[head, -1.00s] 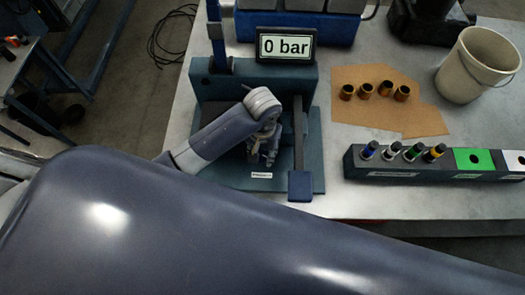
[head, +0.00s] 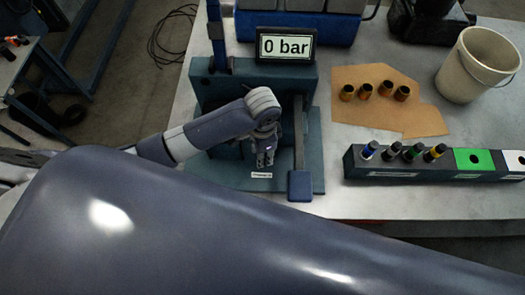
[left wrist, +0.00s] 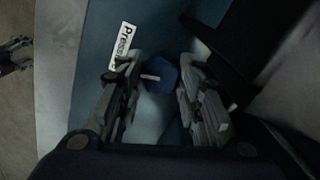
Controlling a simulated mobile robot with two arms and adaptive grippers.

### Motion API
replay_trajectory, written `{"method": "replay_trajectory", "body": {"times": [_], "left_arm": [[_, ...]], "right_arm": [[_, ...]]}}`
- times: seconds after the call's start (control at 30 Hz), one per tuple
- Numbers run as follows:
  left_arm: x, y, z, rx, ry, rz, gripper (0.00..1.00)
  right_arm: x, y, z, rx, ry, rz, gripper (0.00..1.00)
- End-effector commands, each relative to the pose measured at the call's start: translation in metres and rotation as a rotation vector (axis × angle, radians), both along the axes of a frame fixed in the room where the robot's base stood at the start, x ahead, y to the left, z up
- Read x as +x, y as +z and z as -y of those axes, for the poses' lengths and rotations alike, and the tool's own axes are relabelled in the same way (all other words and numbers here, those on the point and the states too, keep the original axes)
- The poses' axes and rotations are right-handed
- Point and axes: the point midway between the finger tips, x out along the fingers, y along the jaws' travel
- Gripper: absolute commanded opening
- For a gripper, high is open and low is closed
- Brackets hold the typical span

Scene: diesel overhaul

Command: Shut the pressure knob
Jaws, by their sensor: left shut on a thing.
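The pressure knob (left wrist: 161,76) is a small dark blue piece with a white mark, on a teal base plate. In the left wrist view it sits between the two fingers of my left gripper (left wrist: 158,82), beside a white "Pressure" label (left wrist: 123,45). The gripper is shut on the knob. In the head view my left gripper (head: 265,160) points down at the front of the teal test stand (head: 235,88), and the knob is hidden there. The display (head: 285,45) reads "0 bar". My right gripper is not in view.
A dark lever with a blue end (head: 300,185) stands just right of my left gripper. Farther right are a rack (head: 400,170) with several injectors, a brown sheet (head: 350,115) with several brass sleeves, and a white bucket (head: 478,65). My own large arm link covers the foreground.

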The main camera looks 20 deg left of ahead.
Motion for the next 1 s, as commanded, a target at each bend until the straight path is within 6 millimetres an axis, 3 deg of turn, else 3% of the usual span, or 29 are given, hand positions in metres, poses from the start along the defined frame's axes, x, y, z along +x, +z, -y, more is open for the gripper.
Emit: {"method": "replay_trajectory", "body": {"times": [0.4,0.9,0.93,1.0], "left_arm": [[0.0008,0.0007,-0.0004,0.0,-0.158,0.002,0.1],[0.001,0.0008,-0.0006,0.0,-0.171,0.002,0.1],[0.001,0.0008,-0.0006,0.0,-0.17,0.002,0.38],[0.0011,0.0008,-0.0007,0.0,-0.17,0.002,0.43]], "right_arm": [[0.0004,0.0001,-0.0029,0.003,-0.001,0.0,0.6],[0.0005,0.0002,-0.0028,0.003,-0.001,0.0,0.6],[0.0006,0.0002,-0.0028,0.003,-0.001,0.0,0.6],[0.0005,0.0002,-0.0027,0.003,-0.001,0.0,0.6]]}}
